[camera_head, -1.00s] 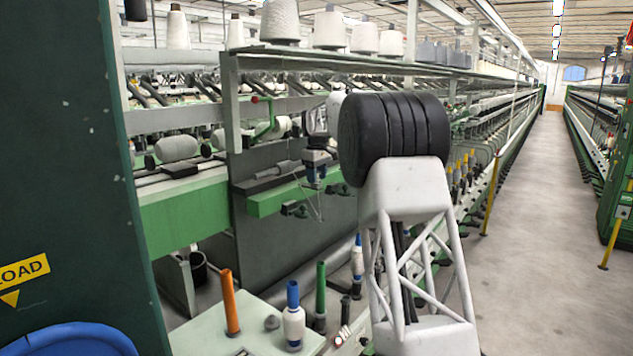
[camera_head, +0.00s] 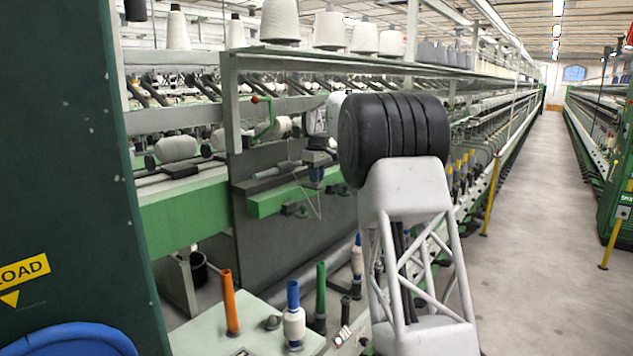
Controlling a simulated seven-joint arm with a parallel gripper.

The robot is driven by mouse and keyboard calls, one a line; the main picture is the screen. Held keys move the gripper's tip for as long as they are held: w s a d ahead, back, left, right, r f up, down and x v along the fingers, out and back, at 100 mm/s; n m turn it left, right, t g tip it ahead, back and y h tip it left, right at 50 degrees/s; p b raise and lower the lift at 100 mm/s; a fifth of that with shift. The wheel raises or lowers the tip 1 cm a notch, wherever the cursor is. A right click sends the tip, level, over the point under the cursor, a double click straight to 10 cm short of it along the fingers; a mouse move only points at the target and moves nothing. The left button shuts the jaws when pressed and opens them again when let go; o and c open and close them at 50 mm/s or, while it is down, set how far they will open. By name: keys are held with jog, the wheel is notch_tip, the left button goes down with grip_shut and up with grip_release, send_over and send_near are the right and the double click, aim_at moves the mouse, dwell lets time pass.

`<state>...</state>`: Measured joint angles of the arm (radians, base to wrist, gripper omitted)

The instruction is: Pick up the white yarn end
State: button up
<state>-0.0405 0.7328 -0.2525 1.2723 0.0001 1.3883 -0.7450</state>
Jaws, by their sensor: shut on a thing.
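My gripper (camera_head: 315,182) is small in the picture, beside the green rail (camera_head: 270,204) of the spinning frame, left of my large black arm joint. Its fingers point down and are shut on the white yarn end. The white yarn (camera_head: 319,208) shows as a thin pale strand hanging just below the fingers, in front of the dark grey panel. The tip of the yarn between the fingers is too small to make out.
White yarn cones (camera_head: 281,22) stand on the shelf above. A small table (camera_head: 255,312) at the front holds an orange tube (camera_head: 230,302) and a blue-topped bobbin (camera_head: 294,322). My arm hides part of the machine. The aisle (camera_head: 535,220) at right is clear.

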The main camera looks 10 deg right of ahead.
jog(key=shift+r, duration=0.1)
jog(key=shift+s+r, duration=0.1)
jog(key=shift+r, duration=1.65)
jog(key=s+r, duration=0.1)
jog(key=s, duration=1.4)
jog(key=shift+s+d+r, duration=0.2)
jog(key=shift+s+d, duration=0.1)
jog(key=shift+s, duration=0.1)
jog(key=w+d+f, duration=0.3)
jog(key=w+f, duration=0.1)
jog(key=f, duration=0.6)
jog(key=w+d+f, duration=0.3)
jog(key=f, duration=0.8)
jog(key=s+d+f, duration=0.1)
jog(key=d+f, duration=0.2)
jog(key=f, duration=1.6)
jog(key=shift+d+f, duration=0.15)
jog(key=shift+f, duration=0.15)
jog(key=shift+f, duration=0.3)
